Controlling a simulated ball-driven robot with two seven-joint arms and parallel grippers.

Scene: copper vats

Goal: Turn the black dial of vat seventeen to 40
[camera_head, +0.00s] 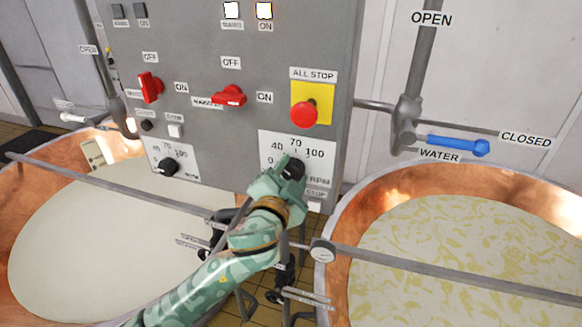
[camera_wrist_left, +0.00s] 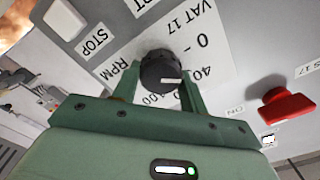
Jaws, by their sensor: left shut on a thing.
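The black dial (camera_head: 293,170) sits on a white scale plate (camera_head: 322,146) marked 40, 70, 100 and RPM, low on the right of the grey panel. My left gripper (camera_head: 283,176) is shut on it, partly covering it. In the left wrist view the dial (camera_wrist_left: 160,68) is between the two green fingers (camera_wrist_left: 158,88), and the plate (camera_wrist_left: 205,40) reads VAT 17. My right gripper is not in view.
A red all-stop button (camera_head: 304,113) and red switches (camera_head: 230,96) are above. Another black dial (camera_head: 168,166) is on the left. Copper vats (camera_head: 335,215) stand on both sides, crossed by a rail (camera_head: 440,270). A blue-handled water valve (camera_head: 455,145) is at right.

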